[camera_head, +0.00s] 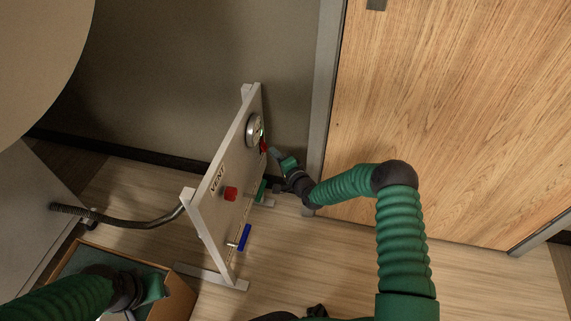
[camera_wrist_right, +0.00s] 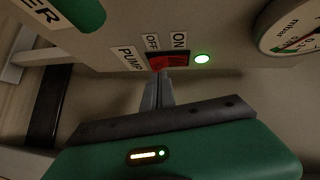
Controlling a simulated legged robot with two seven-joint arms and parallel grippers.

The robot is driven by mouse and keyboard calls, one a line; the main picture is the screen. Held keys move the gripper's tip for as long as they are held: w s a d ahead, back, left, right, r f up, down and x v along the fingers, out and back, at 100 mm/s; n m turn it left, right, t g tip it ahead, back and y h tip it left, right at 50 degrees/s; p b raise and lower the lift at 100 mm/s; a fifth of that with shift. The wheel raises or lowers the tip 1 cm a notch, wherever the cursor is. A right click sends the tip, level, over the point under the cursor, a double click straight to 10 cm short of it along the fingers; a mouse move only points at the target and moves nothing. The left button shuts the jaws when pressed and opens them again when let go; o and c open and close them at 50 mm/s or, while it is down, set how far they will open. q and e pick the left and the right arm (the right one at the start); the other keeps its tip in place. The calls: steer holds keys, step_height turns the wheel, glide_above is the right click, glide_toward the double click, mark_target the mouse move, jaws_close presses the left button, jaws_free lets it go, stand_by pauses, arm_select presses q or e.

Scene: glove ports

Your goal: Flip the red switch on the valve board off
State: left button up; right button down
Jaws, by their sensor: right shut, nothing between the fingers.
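The valve board (camera_head: 212,215) stands upright on the floor in the head view. Its red switch (camera_head: 264,146) is near the far end, beside the round gauge (camera_head: 254,130). In the right wrist view the red switch (camera_wrist_right: 168,62) sits below OFF and ON labels, with a lit green lamp (camera_wrist_right: 202,58) at its right. My right gripper (camera_head: 277,155) is shut and empty. Its fingertips (camera_wrist_right: 158,78) are right at the switch's lower edge; I cannot tell whether they touch. My left gripper (camera_head: 153,288) is at the lower left, away from the board; its fingers are unclear.
The board also carries a red knob (camera_head: 231,194) by the VENT label, a blue handle (camera_head: 244,238) and a green handle (camera_head: 261,190). A hose (camera_head: 135,221) runs to its left side. A box (camera_head: 180,297) stands lower left. A wooden door (camera_head: 460,110) is at right.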

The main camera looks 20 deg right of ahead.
steer(key=shift+w+a, duration=0.3)
steer(key=shift+a, duration=0.25)
steer(key=shift+f, duration=0.2)
steer(key=m+t+b, duration=0.1)
steer(key=b, duration=0.2)
steer(key=a+m+t+b, duration=0.1)
steer(key=b, duration=0.2)
steer(key=shift+w+f+m+y, duration=0.3)
steer(key=shift+w+f+y, duration=0.05)
steer(key=shift+f+y, duration=0.05)
steer(key=shift+r, duration=0.15)
steer(key=shift+a, duration=0.1)
